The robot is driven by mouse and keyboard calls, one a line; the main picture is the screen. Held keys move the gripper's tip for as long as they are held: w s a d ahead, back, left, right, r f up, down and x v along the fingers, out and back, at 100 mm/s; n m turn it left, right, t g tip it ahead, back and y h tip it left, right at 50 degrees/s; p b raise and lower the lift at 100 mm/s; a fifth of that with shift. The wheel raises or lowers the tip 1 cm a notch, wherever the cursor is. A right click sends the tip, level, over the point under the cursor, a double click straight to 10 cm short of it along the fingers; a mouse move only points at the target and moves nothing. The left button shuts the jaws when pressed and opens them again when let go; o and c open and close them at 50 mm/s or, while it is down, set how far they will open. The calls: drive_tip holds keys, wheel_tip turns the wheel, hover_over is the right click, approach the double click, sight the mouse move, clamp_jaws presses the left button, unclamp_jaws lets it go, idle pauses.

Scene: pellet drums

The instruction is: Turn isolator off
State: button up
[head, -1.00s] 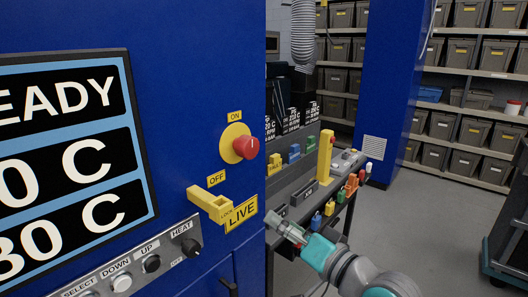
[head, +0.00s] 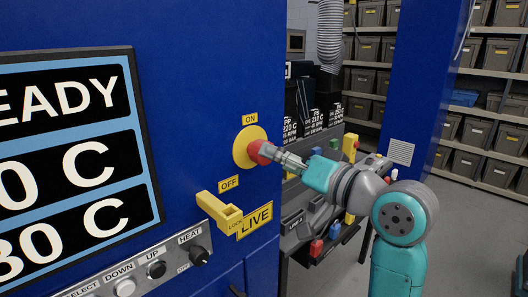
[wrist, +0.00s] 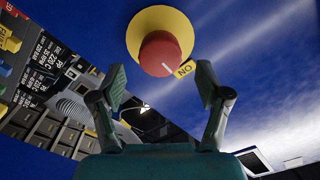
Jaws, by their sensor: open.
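The isolator is a red knob (wrist: 160,53) on a yellow round plate (head: 243,143), fixed to the blue cabinet front. An ON label (head: 249,120) sits above it and an OFF label (head: 228,184) below left. The white line on the red knob points toward the ON label in the wrist view. My gripper (head: 275,155) is at the knob from the right in the head view. In the wrist view its two fingers (wrist: 160,88) are spread, with the knob ahead and between them. Whether they touch it I cannot tell. In the head view the arm hides part of the knob.
A yellow lever marked LOCK (head: 222,213) sticks out below the isolator, beside a LIVE sign (head: 255,220). A panel of small knobs (head: 150,268) and a display (head: 75,150) are on the left. A bench (head: 315,220) with coloured items stands behind my arm.

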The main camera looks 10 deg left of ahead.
drive_tip(key=shift+x, duration=2.55)
drive_tip(key=c, duration=1.2)
